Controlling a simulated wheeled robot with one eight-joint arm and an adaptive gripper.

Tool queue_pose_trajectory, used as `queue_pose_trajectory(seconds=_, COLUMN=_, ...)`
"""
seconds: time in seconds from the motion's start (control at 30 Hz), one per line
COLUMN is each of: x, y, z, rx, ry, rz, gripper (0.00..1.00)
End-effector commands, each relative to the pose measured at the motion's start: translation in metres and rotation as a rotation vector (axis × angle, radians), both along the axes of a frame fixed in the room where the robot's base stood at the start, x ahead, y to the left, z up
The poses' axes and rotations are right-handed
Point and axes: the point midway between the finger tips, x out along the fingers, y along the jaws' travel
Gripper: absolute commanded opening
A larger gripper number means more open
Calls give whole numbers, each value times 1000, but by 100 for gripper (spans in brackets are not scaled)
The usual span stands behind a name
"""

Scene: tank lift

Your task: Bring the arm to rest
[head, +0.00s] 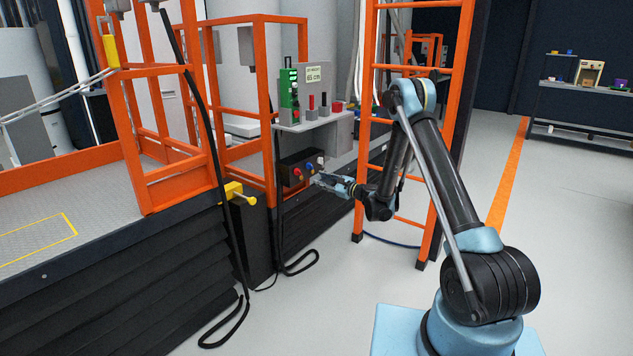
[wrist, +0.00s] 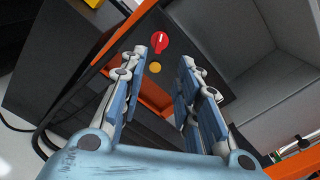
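My arm reaches left across the head view. My gripper (head: 318,181) is just in front of the right part of a dark control box with coloured knobs (head: 300,168). In the wrist view my gripper (wrist: 173,57) has its two fingers apart, with nothing between them. Beyond the fingertips, a red knob with a white mark (wrist: 159,42) and a yellow button (wrist: 155,67) show on the dark box face. Whether a fingertip touches the box cannot be told.
Above the box, a grey shelf (head: 318,122) carries a display panel and levers. An orange ladder (head: 415,68) stands close behind my arm. Orange railings and the lift platform (head: 60,235) fill the left. Black cables hang below. Open floor (head: 570,240) lies to the right.

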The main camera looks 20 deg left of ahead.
Motion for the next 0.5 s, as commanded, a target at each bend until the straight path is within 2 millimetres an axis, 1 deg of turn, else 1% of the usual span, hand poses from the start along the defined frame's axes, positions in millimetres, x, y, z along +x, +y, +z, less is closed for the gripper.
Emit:
queue_pose_trajectory(seconds=0.13, x=-2, y=-4, z=0, rx=0, ry=0, rz=1, gripper=30)
queue_pose_trajectory(seconds=0.4, x=-2, y=-4, z=0, rx=0, ry=0, rz=1, gripper=30)
queue_pose_trajectory(seconds=0.5, x=-2, y=-6, z=5, rx=-10, ry=-9, rz=2, gripper=30)
